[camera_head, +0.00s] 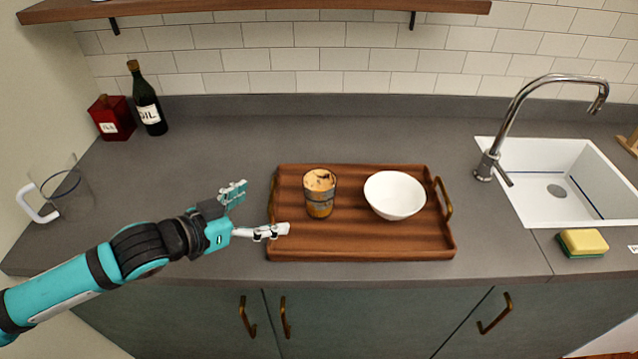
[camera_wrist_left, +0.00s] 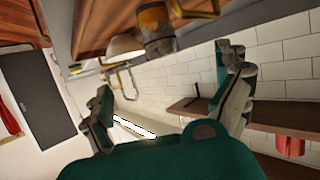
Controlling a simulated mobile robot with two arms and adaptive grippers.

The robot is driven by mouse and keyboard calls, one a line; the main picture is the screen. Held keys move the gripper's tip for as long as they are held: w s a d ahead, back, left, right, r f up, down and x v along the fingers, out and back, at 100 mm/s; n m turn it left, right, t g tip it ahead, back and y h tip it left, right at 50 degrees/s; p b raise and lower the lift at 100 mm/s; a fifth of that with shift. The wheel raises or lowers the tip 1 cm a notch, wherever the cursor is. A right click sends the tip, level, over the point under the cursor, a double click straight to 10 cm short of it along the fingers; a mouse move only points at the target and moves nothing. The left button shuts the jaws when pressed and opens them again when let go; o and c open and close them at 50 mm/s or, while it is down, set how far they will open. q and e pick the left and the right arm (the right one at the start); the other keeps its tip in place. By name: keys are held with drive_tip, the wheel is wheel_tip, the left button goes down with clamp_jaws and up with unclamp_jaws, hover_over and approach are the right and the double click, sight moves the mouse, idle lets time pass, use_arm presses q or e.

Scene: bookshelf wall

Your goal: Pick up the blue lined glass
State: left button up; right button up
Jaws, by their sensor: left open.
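A glass (camera_head: 319,207) with a brown drink and a grey-blue patterned band stands upright on the left part of a wooden tray (camera_head: 400,246). It also shows upside down at the top of the left wrist view (camera_wrist_left: 154,32). A clear vessel with a thin blue line near its rim and a white handle (camera_head: 70,199) stands at the counter's far left. My left gripper (camera_head: 255,211) is open and empty at the tray's left edge. Its fingers point toward the glass on the tray, with a gap between. My right gripper is not in view.
A white bowl (camera_head: 395,196) sits right of the glass on the tray. The tray has brass handles. A sink, faucet (camera_head: 515,118) and sponge (camera_head: 582,243) are right. The counter behind the tray is clear.

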sight(307, 189)
use_arm(q)
drive_tip(key=x, duration=0.2)
drive_tip(key=p+x, duration=0.1)
drive_tip(key=x, duration=0.2)
drive_tip(key=r+p+x, duration=0.1)
drive_tip(key=x, duration=0.2)
drive_tip(key=shift+w+d, duration=0.15)
drive_tip(key=shift+w, duration=0.05)
drive_tip(key=x, duration=0.3)
drive_tip(key=shift+w+f+p, duration=0.25)
drive_tip(key=shift+w+p, duration=0.05)
drive_tip(key=shift+w, duration=0.05)
drive_tip(key=shift+d, duration=0.15)
drive_tip(key=shift+w+d+f, duration=0.1)
drive_tip(key=shift+w+d, duration=0.05)
drive_tip(key=shift+d, duration=0.05)
drive_tip(key=p+x, duration=0.1)
drive_tip(key=x, duration=0.4)
drive_tip(key=shift+f+p, duration=0.15)
drive_tip(key=shift+p, duration=0.2)
drive_tip(key=shift+s, duration=0.3)
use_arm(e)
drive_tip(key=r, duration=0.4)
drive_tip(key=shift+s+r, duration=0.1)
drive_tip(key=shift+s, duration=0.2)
use_arm(q)
drive_tip(key=shift+a, duration=0.1)
drive_tip(key=shift+c, duration=0.9)
drive_tip(key=c, duration=1.4)
